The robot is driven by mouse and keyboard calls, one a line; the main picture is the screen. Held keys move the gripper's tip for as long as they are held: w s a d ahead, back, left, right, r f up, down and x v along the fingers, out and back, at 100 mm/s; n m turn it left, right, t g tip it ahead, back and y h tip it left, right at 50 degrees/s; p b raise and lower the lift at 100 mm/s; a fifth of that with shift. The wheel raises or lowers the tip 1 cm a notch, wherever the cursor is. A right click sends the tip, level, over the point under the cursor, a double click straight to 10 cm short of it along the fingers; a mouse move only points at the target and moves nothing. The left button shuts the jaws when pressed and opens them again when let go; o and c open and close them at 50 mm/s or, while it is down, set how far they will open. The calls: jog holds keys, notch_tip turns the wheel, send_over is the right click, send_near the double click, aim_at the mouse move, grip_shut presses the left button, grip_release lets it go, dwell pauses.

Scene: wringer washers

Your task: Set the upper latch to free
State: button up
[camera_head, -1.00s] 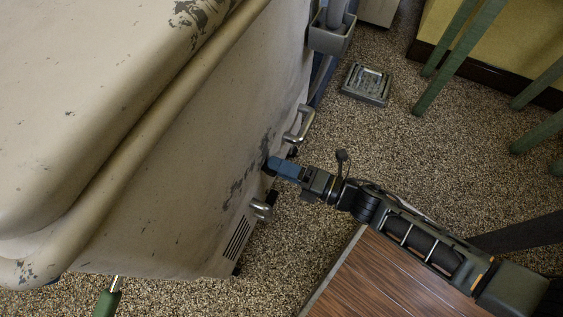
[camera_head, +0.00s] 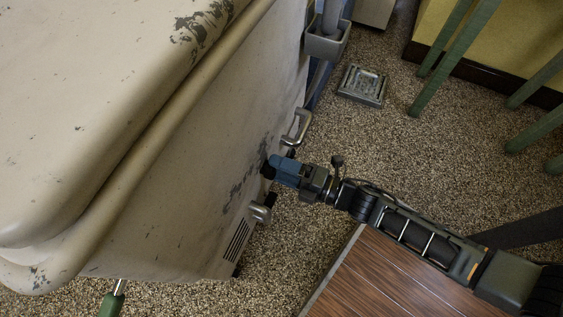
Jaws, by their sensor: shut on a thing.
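The washer's cream side panel (camera_head: 190,180) fills the left of the head view, with chipped paint. My gripper (camera_head: 272,167) has its blue fingers at the panel's edge, shut on a small dark part there. That part is mostly hidden by the fingers, so I cannot tell its shape or setting. A metal handle (camera_head: 303,126) sticks out from the panel just above the gripper in the picture. A second metal fitting (camera_head: 262,212) sticks out just below it. I cannot tell for sure which of these parts is the upper latch.
A wooden-topped surface (camera_head: 400,275) lies under my arm at the lower right. A metal floor drain (camera_head: 362,85) is set in the speckled floor. Green legs (camera_head: 455,55) stand at the upper right. A grey bracket (camera_head: 327,40) juts from the washer's far end. The floor between is clear.

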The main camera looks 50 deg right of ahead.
jog(key=o, duration=1)
jog(key=shift+o, duration=0.2)
jog(key=shift+s, duration=0.15)
jog(key=p+v, duration=0.1)
jog(key=v, duration=0.6)
jog(key=shift+s+d, duration=0.15)
jog(key=shift+s, duration=0.1)
